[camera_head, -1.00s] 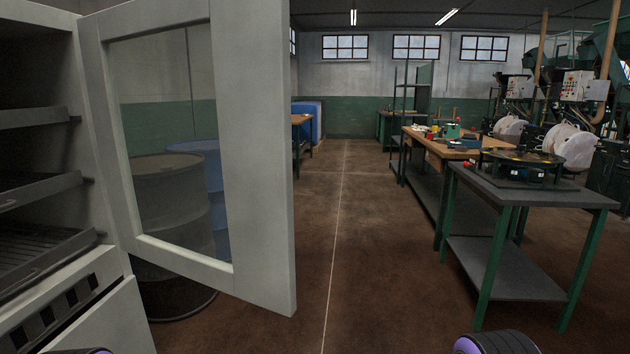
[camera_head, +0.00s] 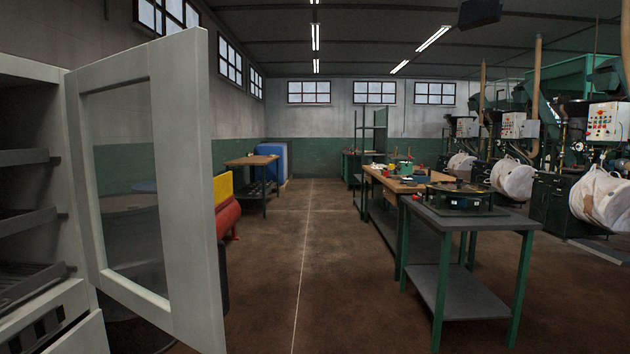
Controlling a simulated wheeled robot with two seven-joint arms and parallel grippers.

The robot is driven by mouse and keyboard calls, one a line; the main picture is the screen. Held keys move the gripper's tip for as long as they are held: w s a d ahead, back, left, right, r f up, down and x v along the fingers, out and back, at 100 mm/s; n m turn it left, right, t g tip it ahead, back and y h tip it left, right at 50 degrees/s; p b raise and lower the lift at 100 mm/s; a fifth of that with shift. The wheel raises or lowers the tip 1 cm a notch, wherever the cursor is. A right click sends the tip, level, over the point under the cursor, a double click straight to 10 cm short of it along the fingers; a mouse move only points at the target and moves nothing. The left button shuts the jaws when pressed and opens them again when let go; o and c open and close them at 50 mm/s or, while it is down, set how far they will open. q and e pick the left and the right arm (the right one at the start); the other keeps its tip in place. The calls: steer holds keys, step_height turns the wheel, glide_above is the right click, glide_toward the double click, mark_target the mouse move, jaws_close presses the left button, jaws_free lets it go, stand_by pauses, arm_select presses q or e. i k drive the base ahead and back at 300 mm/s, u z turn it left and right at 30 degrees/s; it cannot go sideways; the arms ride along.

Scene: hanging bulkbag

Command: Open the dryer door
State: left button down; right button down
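The dryer door (camera_head: 188,190) is a pale grey frame with a glass pane, hinged at its left edge on the dryer cabinet. It stands wide open, swung out toward the right. The dryer (camera_head: 38,165) is at the left edge, with several dark shelves visible inside. Neither of my grippers shows in the head view, so whether they are open or shut is hidden.
A green-legged table (camera_head: 470,220) with a dark top stands at the right, before a wooden workbench (camera_head: 395,180). A red and yellow object (camera_head: 227,205) is behind the door. The brown floor (camera_head: 320,270) between is clear.

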mark_target(176, 65)
steer(key=z, duration=0.35)
steer(key=i, duration=0.85)
steer(key=u, duration=0.55)
